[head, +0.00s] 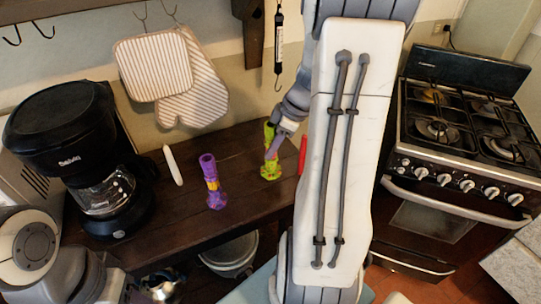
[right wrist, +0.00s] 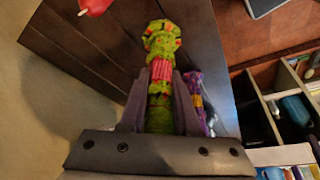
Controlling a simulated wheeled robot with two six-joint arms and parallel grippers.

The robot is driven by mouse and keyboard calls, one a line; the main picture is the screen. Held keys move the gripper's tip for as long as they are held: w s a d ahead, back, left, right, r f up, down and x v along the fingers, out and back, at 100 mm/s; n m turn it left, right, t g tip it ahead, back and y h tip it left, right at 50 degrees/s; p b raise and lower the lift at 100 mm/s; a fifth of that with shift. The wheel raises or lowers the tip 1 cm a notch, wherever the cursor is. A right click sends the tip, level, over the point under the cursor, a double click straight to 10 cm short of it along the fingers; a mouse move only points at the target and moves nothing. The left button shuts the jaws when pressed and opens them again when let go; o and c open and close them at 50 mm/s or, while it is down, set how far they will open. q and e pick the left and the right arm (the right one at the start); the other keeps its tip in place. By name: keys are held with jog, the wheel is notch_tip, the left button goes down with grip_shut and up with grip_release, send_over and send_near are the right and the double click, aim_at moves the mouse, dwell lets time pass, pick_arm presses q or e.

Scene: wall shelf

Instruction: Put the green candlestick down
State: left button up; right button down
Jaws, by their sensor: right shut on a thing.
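The green candlestick (head: 271,168), with red and yellow patches, is upright at the right part of the dark wooden shelf (head: 235,150). My right gripper (head: 276,145) is shut on its middle, coming from behind and to the right. In the right wrist view the green candlestick (right wrist: 161,72) is between the two fingers of my right gripper (right wrist: 159,92). Its base is at or very near the wood; I cannot tell whether it touches. My left gripper is not in view.
A purple candlestick (head: 214,188) stands left of the green one, with a white candle-like object (head: 173,165) further left. A red object (head: 302,155) is close on the right. A coffee maker (head: 85,160) fills the left end. Bare wood lies between the candlesticks.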

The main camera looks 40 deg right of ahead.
jog(key=shift+w+a+f, duration=0.1)
jog(key=shift+w+f, duration=0.1)
jog(key=shift+f, duration=1.9)
jog(key=shift+f, duration=0.2)
jog(key=c, duration=0.6)
grip_release()
jog(key=shift+r, duration=0.45)
jog(key=v, duration=1.1)
jog(key=shift+s+r, duration=0.2)
